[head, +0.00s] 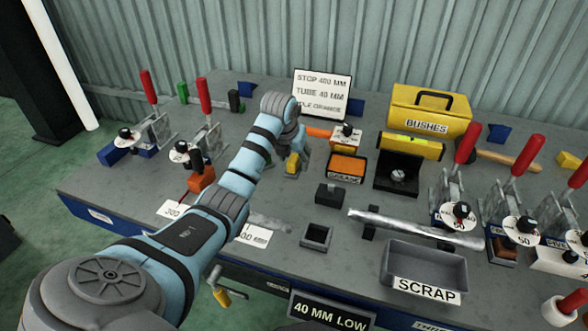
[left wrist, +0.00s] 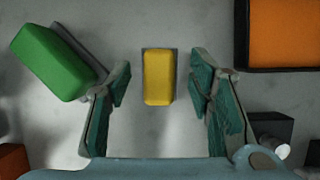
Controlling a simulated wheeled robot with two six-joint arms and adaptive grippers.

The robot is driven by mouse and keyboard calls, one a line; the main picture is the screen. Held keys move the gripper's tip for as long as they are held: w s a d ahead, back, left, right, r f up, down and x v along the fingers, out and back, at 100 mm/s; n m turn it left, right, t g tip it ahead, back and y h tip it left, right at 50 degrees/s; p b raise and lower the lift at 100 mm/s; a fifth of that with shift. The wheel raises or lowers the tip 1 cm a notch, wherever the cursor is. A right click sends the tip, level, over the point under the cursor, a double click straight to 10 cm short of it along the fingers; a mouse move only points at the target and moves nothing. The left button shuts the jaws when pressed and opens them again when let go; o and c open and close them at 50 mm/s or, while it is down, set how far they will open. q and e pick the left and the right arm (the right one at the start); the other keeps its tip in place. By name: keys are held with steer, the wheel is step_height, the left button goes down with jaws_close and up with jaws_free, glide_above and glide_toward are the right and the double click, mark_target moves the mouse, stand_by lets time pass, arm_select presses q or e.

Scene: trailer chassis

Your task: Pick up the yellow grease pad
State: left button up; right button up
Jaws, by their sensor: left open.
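The yellow grease pad (left wrist: 158,78) is a small yellow block lying on the grey bench. In the left wrist view it lies between the two fingers of my left gripper (left wrist: 160,92), with a gap on each side. The gripper is open and holds nothing. In the head view the left gripper (head: 293,155) points down at the bench, with the yellow pad (head: 291,164) showing at its tips. The exact height of the fingertips above the bench cannot be told. My right gripper is not in view.
A green block (left wrist: 48,62) lies close to the left finger. A black tray labelled GREASE (head: 346,178), with an orange top, stands right of the gripper. A yellow BUSHES box (head: 425,122), clamps with red handles and a SCRAP tray (head: 425,268) stand further right.

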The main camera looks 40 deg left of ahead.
mark_target(294, 158)
arm_select(q)
steer(key=shift+w+a+f, duration=0.1)
steer(key=shift+w+f, duration=0.1)
steer(key=shift+f, duration=0.25)
jaws_close()
step_height(294, 158, up, 9)
steer(key=p, duration=0.4)
step_height(294, 158, up, 11)
steer(key=p, duration=1.1)
steer(key=c, duration=0.8)
jaws_free()
steer(key=c, duration=0.3)
